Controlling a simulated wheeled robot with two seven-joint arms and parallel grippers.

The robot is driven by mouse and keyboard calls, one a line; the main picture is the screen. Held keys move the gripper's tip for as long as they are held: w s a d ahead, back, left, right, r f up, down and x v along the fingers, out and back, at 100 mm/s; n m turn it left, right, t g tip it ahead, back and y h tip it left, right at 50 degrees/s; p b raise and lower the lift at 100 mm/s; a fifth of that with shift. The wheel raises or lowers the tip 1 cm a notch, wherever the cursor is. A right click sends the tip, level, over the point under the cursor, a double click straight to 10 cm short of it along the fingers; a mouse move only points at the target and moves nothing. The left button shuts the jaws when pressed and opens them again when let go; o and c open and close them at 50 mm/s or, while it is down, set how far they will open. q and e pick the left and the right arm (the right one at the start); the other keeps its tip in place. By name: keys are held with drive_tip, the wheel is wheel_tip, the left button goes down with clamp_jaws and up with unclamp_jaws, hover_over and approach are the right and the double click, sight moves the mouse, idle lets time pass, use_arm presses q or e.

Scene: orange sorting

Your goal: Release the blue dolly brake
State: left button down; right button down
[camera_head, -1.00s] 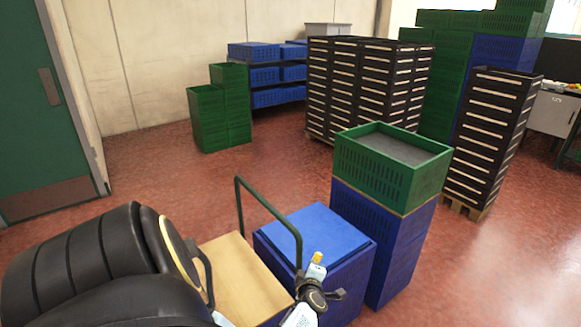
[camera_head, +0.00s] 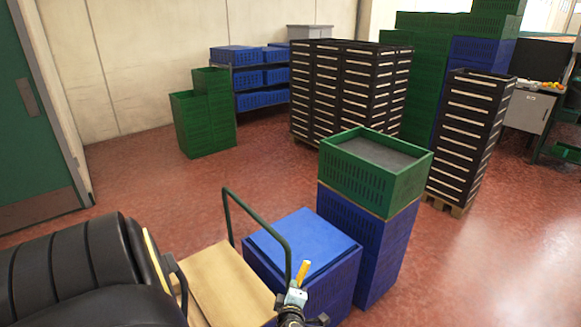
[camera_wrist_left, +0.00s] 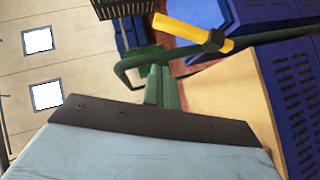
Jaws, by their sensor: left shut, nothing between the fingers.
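The dolly has a green handle (camera_head: 232,212), which also shows in the left wrist view (camera_wrist_left: 125,76), and a tan flat deck (camera_head: 225,285). Blue crates (camera_head: 312,245) stand beside the deck. A yellow stick with a black band (camera_wrist_left: 190,32), apparently the brake lever, shows near the handle bar; it also shows in the head view (camera_head: 303,271). My left gripper (camera_head: 296,295) is shut and empty, close to the handle's near post. Its fingers show in the left wrist view (camera_wrist_left: 160,82), just below the yellow stick; contact cannot be told. My right gripper is out of view.
A green crate (camera_head: 375,165) tops a blue crate stack (camera_head: 368,235) right of the dolly. Black crate stacks (camera_head: 345,95), green crates (camera_head: 203,120) and a rack of blue crates (camera_head: 262,78) stand behind. Red floor (camera_head: 130,175) is clear left of them.

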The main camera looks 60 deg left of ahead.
use_arm(q)
drive_tip(key=shift+v, duration=1.75)
drive_tip(key=shift+a, duration=0.15)
drive_tip(key=w+d+f+m+t+h+b, duration=0.25)
drive_tip(key=d+f+m+h, duration=0.25)
drive_tip(key=d+f+m, duration=0.4)
drive_tip(key=s+d+f+m+g+h+b, duration=0.25)
drive_tip(key=s+d+f+m, duration=0.2)
drive_tip(key=f, duration=0.35)
drive_tip(key=s+d+f+m+g+h+b, duration=0.1)
drive_tip(key=s+d+f+m+h+b, duration=0.15)
drive_tip(key=s+d+f, duration=0.4)
drive_tip(key=s+f+m+g+b, duration=0.2)
drive_tip(key=s+f+m, duration=0.3)
drive_tip(key=s, duration=0.6)
drive_tip(key=s+d+f+m+g+h+b, duration=0.1)
drive_tip(key=s+f+m+g, duration=0.4)
drive_tip(key=s+f, duration=0.5)
drive_tip(key=s+m+b, duration=0.1)
drive_tip(key=s, duration=0.1)
drive_tip(key=shift+s+d+f+h, duration=0.25)
drive_tip(key=shift+d+f+h, duration=0.05)
